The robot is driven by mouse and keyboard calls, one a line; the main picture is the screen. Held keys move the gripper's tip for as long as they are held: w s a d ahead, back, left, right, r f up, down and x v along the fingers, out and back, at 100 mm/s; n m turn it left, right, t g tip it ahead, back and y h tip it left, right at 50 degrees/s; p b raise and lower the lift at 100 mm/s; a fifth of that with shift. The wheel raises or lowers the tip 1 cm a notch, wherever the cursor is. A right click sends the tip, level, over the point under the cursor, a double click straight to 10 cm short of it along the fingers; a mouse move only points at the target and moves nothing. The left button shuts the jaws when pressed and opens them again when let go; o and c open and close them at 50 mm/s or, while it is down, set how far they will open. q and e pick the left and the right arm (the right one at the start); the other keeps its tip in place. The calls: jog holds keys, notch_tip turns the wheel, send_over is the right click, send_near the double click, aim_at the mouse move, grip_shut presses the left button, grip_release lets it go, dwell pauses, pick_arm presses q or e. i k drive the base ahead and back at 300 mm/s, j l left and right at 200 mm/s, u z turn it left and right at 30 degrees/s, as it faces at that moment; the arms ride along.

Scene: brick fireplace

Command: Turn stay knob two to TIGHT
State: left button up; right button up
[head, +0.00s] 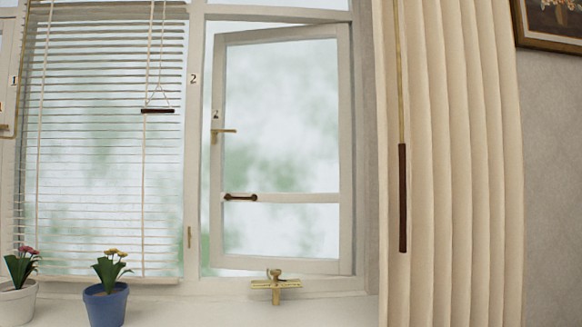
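A brass stay (276,286) sits on the sill at the foot of the right-hand window. A small brass knob (274,273) stands on top of it. Markings for its setting are too small to read, so I cannot tell how it is turned. The window sash (345,150) above it stands ajar within its frame, with a brass handle (224,131) and a dark pull bar (240,197). The number 2 shows on the post (193,78) left of this window. Neither of my grippers is in view.
A blue pot (105,305) with yellow flowers and a white pot (16,305) with red flowers stand at left on the sill. Blinds (100,190) cover the left window. A cream curtain (450,160) with a dark-handled wand (403,198) hangs at right. The sill around the stay is clear.

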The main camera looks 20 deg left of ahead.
aim_at(275, 273)
jog(key=u, duration=1)
jog(key=k+l+u, duration=0.5)
jog(key=k+u, duration=0.2)
jog(key=i+l+z, duration=0.15)
jog(key=i+l, duration=0.15)
jog(key=l, duration=0.25)
jog(key=i+l+z, duration=0.1)
jog(key=i+l, duration=0.25)
jog(key=l, duration=0.15)
jog(key=i+l+z, duration=0.15)
jog(key=i+l, duration=0.2)
jog(key=l, duration=0.1)
